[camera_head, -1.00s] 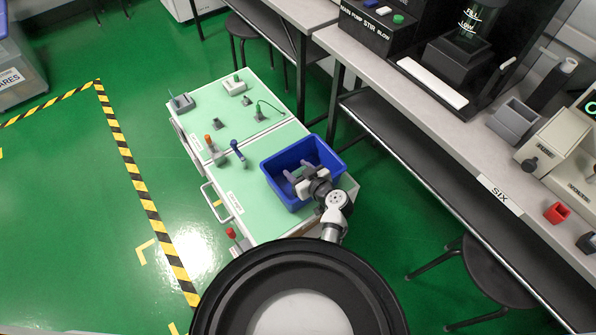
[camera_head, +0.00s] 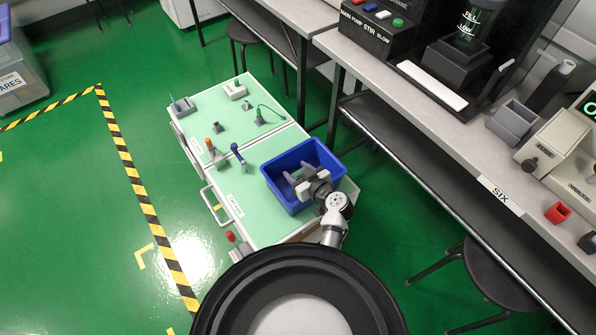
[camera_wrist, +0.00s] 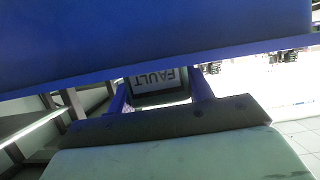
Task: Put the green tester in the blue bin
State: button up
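The green tester (camera_head: 260,116) appears as a small green-topped piece with a green cord in a grey holder on the cart's far half; it is too small to see clearly. The blue bin (camera_head: 326,156) sits on the near right of the cart's pale green top. In the wrist view, the blue bin (camera_wrist: 150,40) fills the top, and my gripper's fingers (camera_wrist: 160,92) are spread. A panel marked FAULT shows upside down between them; I cannot tell what bears it.
An orange-topped tester (camera_head: 210,145) and a blue tester (camera_head: 237,152) stand left of the bin. A green-buttoned box (camera_head: 235,90) and a grey holder (camera_head: 183,104) are at the cart's far end. A long bench (camera_head: 440,130) with equipment runs along the right. Green floor is clear at left.

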jog(key=o, duration=0.4)
jog(key=shift+s+f, duration=0.2)
jog(key=shift+f, duration=0.5)
jog(key=shift+s+f, duration=0.15)
jog(key=shift+f, duration=0.5)
jog(key=shift+d+r, duration=0.1)
jog(key=shift+r, duration=0.05)
jog(key=shift+r+p, duration=0.3)
jog(key=shift+p, duration=0.7)
jog(key=v, duration=0.6)
jog(key=shift+s+d+r+b, duration=0.1)
jog(key=shift+d+r+b, duration=0.05)
jog(key=shift+r+b, duration=0.15)
jog(key=shift+s+d+r, duration=0.15)
jog(key=shift+s+r, duration=0.05)
jog(key=shift+r, duration=0.1)
